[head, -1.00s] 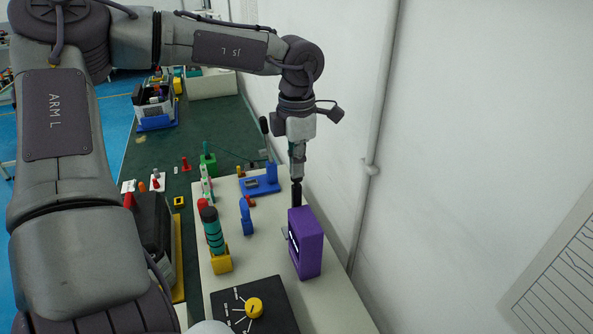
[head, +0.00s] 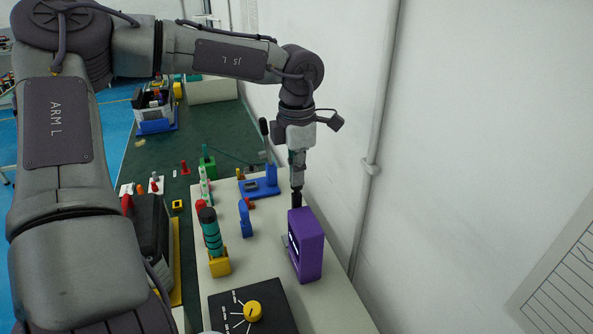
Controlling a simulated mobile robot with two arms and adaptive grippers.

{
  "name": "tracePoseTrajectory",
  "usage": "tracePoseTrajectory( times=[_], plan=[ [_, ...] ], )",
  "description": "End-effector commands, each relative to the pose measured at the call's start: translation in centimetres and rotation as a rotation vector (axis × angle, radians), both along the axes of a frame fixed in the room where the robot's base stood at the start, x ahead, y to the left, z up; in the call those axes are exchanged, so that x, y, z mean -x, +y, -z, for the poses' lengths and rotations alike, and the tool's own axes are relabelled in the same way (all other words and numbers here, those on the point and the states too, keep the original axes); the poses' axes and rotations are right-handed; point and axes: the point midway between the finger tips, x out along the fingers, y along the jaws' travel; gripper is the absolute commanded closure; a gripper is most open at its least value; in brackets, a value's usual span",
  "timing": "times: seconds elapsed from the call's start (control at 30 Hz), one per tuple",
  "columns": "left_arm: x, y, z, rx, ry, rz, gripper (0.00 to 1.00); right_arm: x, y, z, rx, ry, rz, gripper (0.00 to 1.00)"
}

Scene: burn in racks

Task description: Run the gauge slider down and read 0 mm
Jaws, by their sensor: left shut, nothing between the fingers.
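A blue stand (head: 262,187) with a small dark display and an upright part sits at the far end of the pale bench top. It looks like the gauge, but its slider and reading are too small to make out. A purple frame (head: 311,248) with a bright opening stands upright nearer, by the wall side. My left gripper (head: 297,198) points straight down at the top of the purple frame, shut and empty. Its fingertips are partly hidden behind the frame's top edge, and I cannot tell whether they touch it. My right gripper is out of view.
A black panel with a yellow knob (head: 253,311) lies in front. A teal cylinder (head: 212,237) stands in a yellow holder. A blue upright part (head: 245,219) is nearby. The wall and a pipe (head: 372,150) bound the right side.

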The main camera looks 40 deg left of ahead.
Motion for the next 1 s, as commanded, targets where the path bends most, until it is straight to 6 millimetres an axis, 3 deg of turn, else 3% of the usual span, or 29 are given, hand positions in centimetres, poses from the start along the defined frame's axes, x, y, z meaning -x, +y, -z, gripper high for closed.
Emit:
tracePoseTrajectory(
  times=[1.0],
  plan=[
    [0.0,0.0,2.1,0.000,0.000,0.000,1.00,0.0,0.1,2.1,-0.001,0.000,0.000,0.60]
  ],
)
